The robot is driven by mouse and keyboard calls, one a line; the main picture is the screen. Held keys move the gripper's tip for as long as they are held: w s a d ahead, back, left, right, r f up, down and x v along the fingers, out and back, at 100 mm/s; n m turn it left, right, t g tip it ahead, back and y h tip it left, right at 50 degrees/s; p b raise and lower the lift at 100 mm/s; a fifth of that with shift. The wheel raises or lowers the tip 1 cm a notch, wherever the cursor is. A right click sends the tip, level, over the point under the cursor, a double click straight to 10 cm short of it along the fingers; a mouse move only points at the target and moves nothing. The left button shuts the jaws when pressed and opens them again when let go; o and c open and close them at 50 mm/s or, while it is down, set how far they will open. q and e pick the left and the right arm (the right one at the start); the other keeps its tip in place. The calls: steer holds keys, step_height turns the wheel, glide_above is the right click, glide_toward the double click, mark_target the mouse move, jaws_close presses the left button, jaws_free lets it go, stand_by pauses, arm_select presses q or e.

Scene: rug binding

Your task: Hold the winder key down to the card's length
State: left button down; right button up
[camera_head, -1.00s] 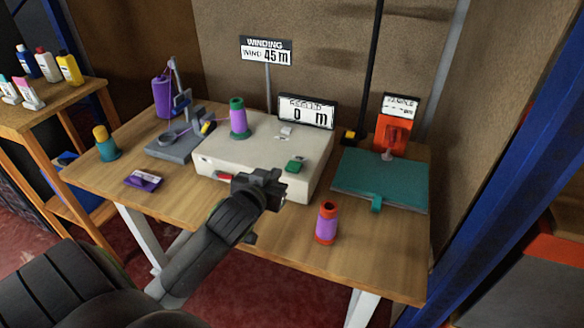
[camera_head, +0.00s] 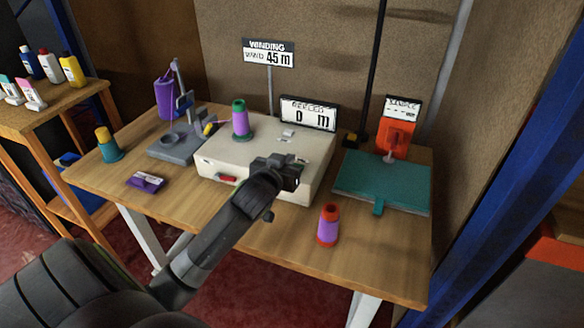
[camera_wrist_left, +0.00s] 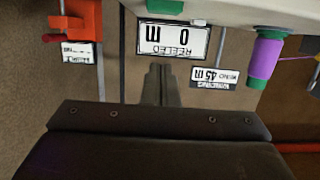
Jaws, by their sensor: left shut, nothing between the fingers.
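The winder (camera_head: 235,165) is a white box on the wooden table, with a purple and green spool (camera_head: 240,120) standing on it. Its counter (camera_head: 308,113) reads 0 m, and the card on a post (camera_head: 269,53) reads 45 m. My left gripper (camera_head: 285,166) is shut and empty over the winder's right front part, hiding the green key in the head view. In the upside-down left wrist view, a small green piece, apparently the key (camera_wrist_left: 198,22), shows at the winder's edge, apart from the shut fingers (camera_wrist_left: 160,72). My right gripper is out of view.
A red and purple spool (camera_head: 328,225) stands at the table's front right. A teal flat case (camera_head: 383,182) and an orange device (camera_head: 396,138) are to the right. A grey stand (camera_head: 180,145) and a purple packet (camera_head: 146,181) are to the left.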

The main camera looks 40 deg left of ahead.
arm_select(q)
steer(key=x, duration=0.3)
step_height(320, 180, down, 3)
steer(key=shift+w+r, duration=0.1)
steer(key=shift+r, duration=0.1)
steer(key=shift+f, duration=0.75)
